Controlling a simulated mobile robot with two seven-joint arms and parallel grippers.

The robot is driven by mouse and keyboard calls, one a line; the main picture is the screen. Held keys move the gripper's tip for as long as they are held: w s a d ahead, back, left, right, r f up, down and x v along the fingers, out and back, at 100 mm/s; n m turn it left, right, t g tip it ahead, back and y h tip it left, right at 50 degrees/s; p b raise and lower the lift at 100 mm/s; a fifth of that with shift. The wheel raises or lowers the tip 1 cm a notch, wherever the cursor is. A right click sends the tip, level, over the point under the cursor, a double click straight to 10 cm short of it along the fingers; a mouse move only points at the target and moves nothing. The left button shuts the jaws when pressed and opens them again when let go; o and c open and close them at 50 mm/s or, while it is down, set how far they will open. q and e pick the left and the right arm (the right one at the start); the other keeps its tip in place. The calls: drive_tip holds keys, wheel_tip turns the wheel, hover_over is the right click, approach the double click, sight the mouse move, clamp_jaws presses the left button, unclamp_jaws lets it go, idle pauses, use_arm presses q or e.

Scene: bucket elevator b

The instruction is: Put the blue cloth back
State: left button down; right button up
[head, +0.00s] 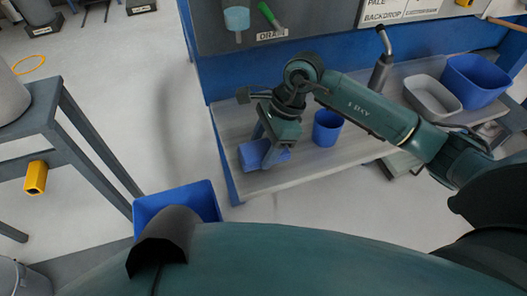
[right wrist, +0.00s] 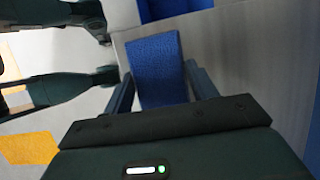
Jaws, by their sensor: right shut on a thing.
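The blue cloth (head: 252,156) shows as a folded, block-like piece at the left end of the grey bench (head: 290,180). My right gripper (head: 266,146) comes down over it from above and is shut on it. In the right wrist view the cloth (right wrist: 156,60) has a woven texture and sits between the two fingers of my right gripper (right wrist: 160,88). I cannot tell whether its underside touches the bench top.
A blue cup (head: 327,128) stands on the bench just right of the gripper. A grey tray (head: 432,97) and a blue bin (head: 474,80) are farther right. A blue open bin (head: 178,203) is left of the bench. A grey table (head: 50,125) stands at left.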

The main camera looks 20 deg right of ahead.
wheel_tip(320, 180, down, 3)
drive_tip(key=o, duration=0.9)
drive_tip(key=b+v, duration=0.1)
drive_tip(key=v, duration=1.1)
drive_tip(key=shift+r, duration=0.1)
